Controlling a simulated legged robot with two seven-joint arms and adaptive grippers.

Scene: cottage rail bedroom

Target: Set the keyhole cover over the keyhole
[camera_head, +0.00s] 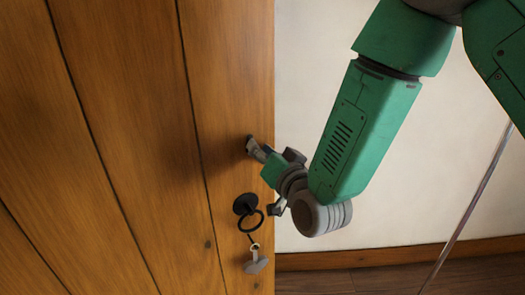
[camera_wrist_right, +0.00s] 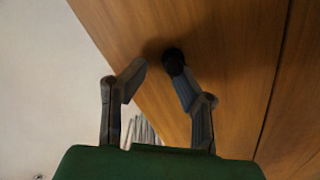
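A small dark round piece, which looks like the keyhole cover (camera_head: 249,139), is on the wooden door near its right edge. It shows in the right wrist view as a black disc (camera_wrist_right: 173,60). My right gripper (camera_head: 263,176) is at the door edge with its fingers spread. In the wrist view one fingertip of the right gripper (camera_wrist_right: 156,70) is at the disc, touching or very close; the other is apart to the left. Nothing is between the fingers. I cannot make out the keyhole opening. My left gripper is not in view.
A black ring handle (camera_head: 257,221) on a round plate is on the door below the gripper. A grey tag-like piece (camera_head: 256,264) hangs from it. The plank door (camera_head: 120,130) fills the left; a pale wall (camera_head: 310,80) is to the right.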

